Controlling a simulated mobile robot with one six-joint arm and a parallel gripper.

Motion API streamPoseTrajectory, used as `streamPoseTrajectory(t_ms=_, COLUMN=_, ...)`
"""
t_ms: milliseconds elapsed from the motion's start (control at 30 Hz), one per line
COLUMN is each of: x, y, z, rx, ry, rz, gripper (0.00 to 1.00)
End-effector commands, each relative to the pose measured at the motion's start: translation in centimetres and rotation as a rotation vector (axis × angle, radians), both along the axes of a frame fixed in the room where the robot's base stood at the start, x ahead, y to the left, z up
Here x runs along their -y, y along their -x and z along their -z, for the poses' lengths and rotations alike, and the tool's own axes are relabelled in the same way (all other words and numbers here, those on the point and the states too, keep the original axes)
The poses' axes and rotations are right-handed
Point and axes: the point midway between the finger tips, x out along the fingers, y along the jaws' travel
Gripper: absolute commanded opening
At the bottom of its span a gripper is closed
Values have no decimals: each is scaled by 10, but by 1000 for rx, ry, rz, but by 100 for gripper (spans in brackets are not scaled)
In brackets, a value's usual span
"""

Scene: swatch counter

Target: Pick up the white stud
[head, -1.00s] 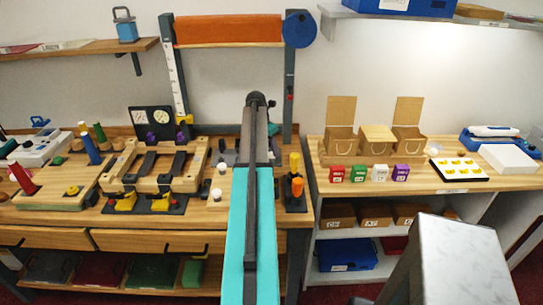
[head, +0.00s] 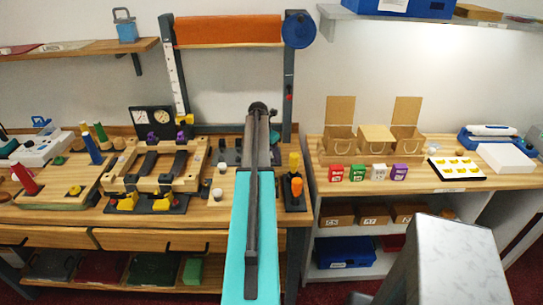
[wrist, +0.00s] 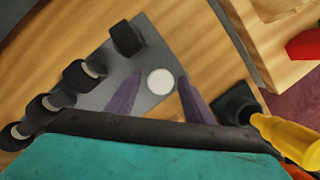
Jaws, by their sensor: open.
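The white stud (wrist: 160,83) shows as a white disc in the wrist view, over a grey plate (wrist: 165,48). My gripper (wrist: 160,76) is open, with one dark purple finger on each side of the stud and a gap to each. I cannot tell how far the fingertips are above the plate. In the head view my arm hides the gripper and the spot between its fingers.
Several black cylinders (wrist: 80,75) line the plate's left side in the wrist view. A yellow-handled tool (wrist: 285,135) in a dark holder stands close on the right. The head view shows a wooden frame (head: 150,170) left of my arm and small boxes (head: 379,172) on the right bench.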

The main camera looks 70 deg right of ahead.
Motion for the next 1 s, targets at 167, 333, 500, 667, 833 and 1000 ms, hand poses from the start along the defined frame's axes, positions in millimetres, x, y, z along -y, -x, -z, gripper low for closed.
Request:
streamPoseTrajectory(t_ms=167, x=0, y=0, z=0, rx=0, ry=0, rz=-1, gripper=36)
streamPoseTrajectory(t_ms=333, x=0, y=-1, z=0, rx=0, ry=0, rz=-1, gripper=7)
streamPoseTrajectory(t_ms=500, x=0, y=-1, z=0, rx=0, ry=0, rz=-1, gripper=7)
streamPoseTrajectory(t_ms=667, x=0, y=-1, z=-1, rx=0, ry=0, rz=-1, gripper=7)
streamPoseTrajectory(t_ms=833, x=0, y=-1, z=-5, rx=0, ry=1, rz=-1, gripper=7)
streamPoseTrajectory(t_ms=1000, x=0, y=-1, z=-17, rx=0, ry=1, rz=-1, gripper=7)
